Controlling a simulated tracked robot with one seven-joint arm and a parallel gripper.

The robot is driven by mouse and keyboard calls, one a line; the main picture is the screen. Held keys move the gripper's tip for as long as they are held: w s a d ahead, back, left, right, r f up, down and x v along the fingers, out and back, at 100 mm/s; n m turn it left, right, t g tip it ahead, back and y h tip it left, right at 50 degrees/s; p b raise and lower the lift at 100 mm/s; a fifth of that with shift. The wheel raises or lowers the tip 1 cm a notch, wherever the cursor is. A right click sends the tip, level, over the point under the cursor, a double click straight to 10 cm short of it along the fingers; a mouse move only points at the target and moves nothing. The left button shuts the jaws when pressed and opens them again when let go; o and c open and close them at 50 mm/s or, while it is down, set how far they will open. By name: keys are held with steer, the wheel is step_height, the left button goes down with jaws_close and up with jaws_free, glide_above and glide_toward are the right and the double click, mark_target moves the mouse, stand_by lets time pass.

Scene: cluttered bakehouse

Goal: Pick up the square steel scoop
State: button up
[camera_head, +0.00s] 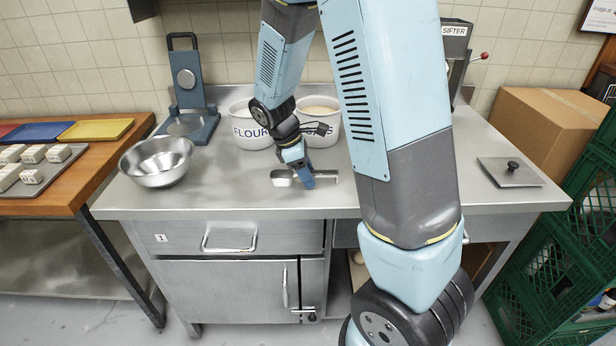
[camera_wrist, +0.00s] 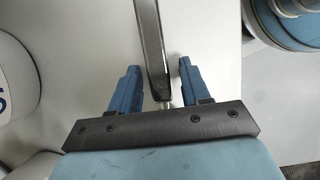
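The steel scoop (camera_head: 282,178) lies on the steel worktop near its front middle, partly hidden by my gripper (camera_head: 307,183) in the head view. Its metal shows on both sides of the fingers. In the wrist view, a long narrow dark and shiny part of the scoop (camera_wrist: 149,40) runs between the two blue fingers of my gripper (camera_wrist: 158,68). The fingers are apart, with a gap on each side of that part. The scoop's full shape is not visible in the wrist view, and I cannot tell how high the fingertips are above the worktop.
The flour tub (camera_head: 248,130) and a second white tub (camera_head: 330,128) stand behind my gripper. A steel bowl (camera_head: 157,162) and blue stand (camera_head: 187,92) are left. A flat lid (camera_head: 512,172) lies right, near a cardboard box (camera_head: 545,125). Green crates (camera_head: 545,270) stand beyond the worktop (camera_head: 235,198).

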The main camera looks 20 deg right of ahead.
jaws_close()
stand_by(0.3)
steer(key=shift+r, duration=0.6)
steer(key=s+d+r, duration=0.3)
steer(key=s+r, duration=0.9)
steer(key=s, duration=0.1)
steer(key=shift+s+d, duration=0.25)
steer(key=shift+d, duration=0.15)
